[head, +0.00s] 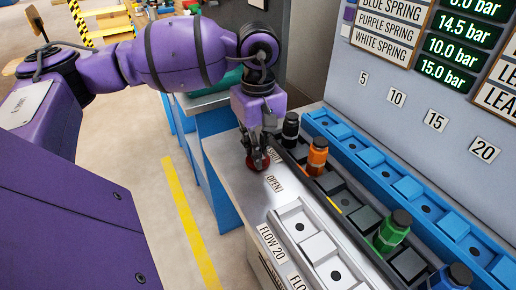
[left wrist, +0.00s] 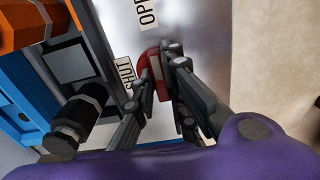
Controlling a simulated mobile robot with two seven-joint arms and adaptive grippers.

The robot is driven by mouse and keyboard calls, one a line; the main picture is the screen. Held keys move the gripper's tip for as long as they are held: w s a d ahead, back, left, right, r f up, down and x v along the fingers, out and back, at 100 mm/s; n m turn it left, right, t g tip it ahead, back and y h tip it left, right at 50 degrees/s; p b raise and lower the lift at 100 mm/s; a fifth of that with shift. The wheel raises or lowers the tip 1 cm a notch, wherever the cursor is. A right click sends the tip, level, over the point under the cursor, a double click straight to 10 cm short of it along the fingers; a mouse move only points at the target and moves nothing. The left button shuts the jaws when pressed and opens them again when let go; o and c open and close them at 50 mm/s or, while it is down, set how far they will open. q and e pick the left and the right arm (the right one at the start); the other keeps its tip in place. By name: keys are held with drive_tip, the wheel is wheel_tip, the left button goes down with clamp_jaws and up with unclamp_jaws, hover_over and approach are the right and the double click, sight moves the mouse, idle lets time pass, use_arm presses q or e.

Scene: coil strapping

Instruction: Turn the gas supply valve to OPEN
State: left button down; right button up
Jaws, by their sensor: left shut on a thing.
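The gas supply valve is a red round knob (head: 259,163) on the light bench top, near its left edge in the head view. An OPEN label (head: 274,184) and a SHUT label (head: 275,154) lie beside the knob. Part of the knob is hidden by the fingers. My right gripper is not in view.
A dark rack with black, orange (head: 317,156), green (head: 392,231) and blue (head: 452,278) capped pieces stands right of the valve. A blue rack (head: 380,175) lies behind it, and a white FLOW tray (head: 306,240) in front. A panel (head: 450,150) rises at the right.

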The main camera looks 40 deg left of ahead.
use_arm(q)
drive_tip(key=c, duration=1.8)
unclamp_jaws()
drive_tip(key=shift+r, duration=0.25)
wheel_tip(320, 180, up, 12)
drive_tip(key=shift+f, duration=0.2)
